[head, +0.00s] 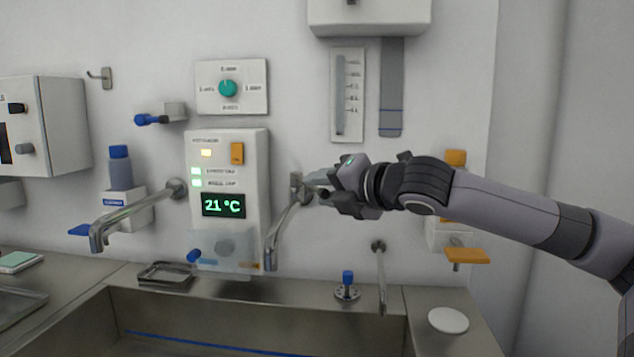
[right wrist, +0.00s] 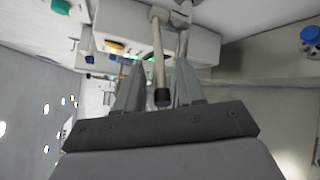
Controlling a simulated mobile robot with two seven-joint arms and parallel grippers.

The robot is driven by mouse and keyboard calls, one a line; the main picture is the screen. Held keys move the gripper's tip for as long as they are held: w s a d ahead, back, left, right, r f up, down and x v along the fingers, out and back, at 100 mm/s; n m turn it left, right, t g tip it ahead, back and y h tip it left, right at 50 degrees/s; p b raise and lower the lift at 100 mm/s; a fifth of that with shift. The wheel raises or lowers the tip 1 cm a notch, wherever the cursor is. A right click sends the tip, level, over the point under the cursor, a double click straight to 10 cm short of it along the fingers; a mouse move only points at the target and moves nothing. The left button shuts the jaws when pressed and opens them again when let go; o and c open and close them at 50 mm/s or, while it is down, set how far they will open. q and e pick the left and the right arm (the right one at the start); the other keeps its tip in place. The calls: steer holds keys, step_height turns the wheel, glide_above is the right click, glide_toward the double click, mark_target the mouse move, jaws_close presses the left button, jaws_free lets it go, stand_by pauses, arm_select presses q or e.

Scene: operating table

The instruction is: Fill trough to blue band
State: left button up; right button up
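The steel trough (head: 300,322) spans the bottom of the head view. A blue band (head: 190,341) runs along its inner back wall; its floor is out of frame, and I see no water. A curved middle spout (head: 276,240) hangs from the wall over it, with no visible stream. My right gripper (head: 316,183) is at this spout's wall mount. In the right wrist view, its two grey fingers are apart, with a thin metal rod with a dark tip (right wrist: 162,97) between them. Gaps show on both sides of the rod. My left gripper is not in view.
A control panel (head: 228,170) reads 21 °C beside the gripper. A left spout (head: 120,218) and a thin right spout (head: 381,280) flank the middle one. A blue-topped knob (head: 347,279) stands on the back ledge.

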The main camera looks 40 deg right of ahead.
steer(key=shift+p+x, duration=0.5)
steer(key=shift+x, duration=0.6)
jaws_close()
